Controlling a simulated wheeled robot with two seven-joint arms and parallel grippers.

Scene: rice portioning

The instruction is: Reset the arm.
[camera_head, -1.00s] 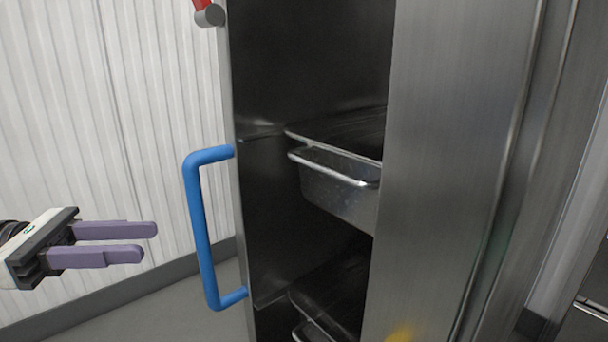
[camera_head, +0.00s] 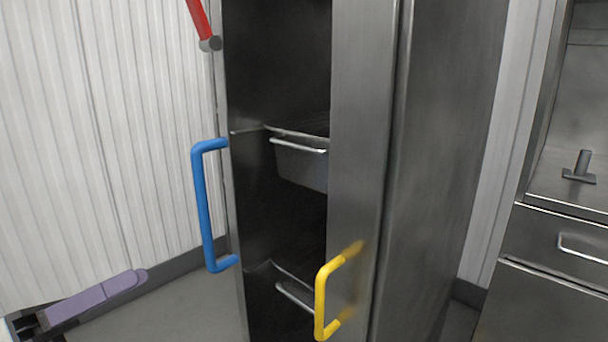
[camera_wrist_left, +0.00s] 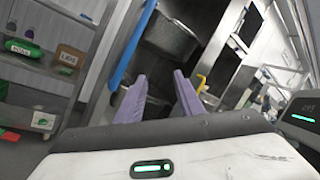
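My left gripper (camera_head: 138,276) is low at the left edge of the head view, left of the steel cabinet (camera_head: 358,130) and clear of it. In the left wrist view its two purple fingers (camera_wrist_left: 159,76) stand apart with nothing held between them. The cabinet is open in front. A blue handle (camera_head: 202,205) is on its left side and a yellow handle (camera_head: 322,295) on the right-hand panel. My right gripper is not seen in the head view.
A metal pan (camera_head: 300,165) sits inside the cabinet. A red handle (camera_head: 198,15) is at the top left. A steel unit (camera_head: 545,235) stands at the right. The left wrist view shows a shelf rack (camera_wrist_left: 45,85) with boxes. Floor (camera_head: 185,300) is free left of the cabinet.

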